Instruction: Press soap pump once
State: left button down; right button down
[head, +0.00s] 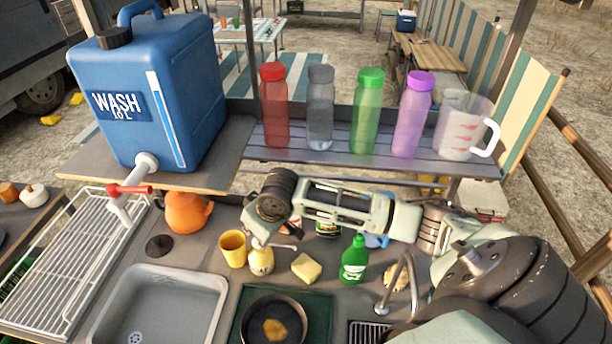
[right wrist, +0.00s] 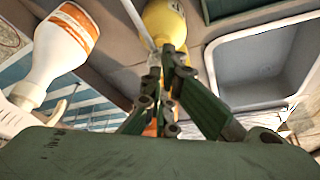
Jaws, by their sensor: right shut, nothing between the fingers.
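The soap pump is a small yellow bottle (head: 261,263) with a pale label, upright on the counter between the yellow cup and the sponge. My right gripper (head: 257,239) is shut and empty, pointing down directly over its top. In the right wrist view the yellow bottle (right wrist: 168,24) lies just beyond the closed fingertips (right wrist: 166,58). The fingers hide most of the pump head, so I cannot tell whether they touch it. My left gripper is not in view.
A yellow cup (head: 233,249), a sponge (head: 306,268) and a green bottle (head: 353,260) stand close by. A white-and-orange bottle (right wrist: 66,45) is beside the fingers in the right wrist view. The sink (head: 214,300) and a pan (head: 298,310) are in front.

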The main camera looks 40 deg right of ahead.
jog(key=shift+s+f, duration=0.15)
jog(key=shift+f, duration=0.1)
jog(key=shift+d+r+p, duration=0.1)
jog(key=shift+r+p, duration=0.8)
jog(key=shift+r, duration=0.4)
notch_tip(320, 180, up, 6)
dwell(0.5)
dwell(0.5)
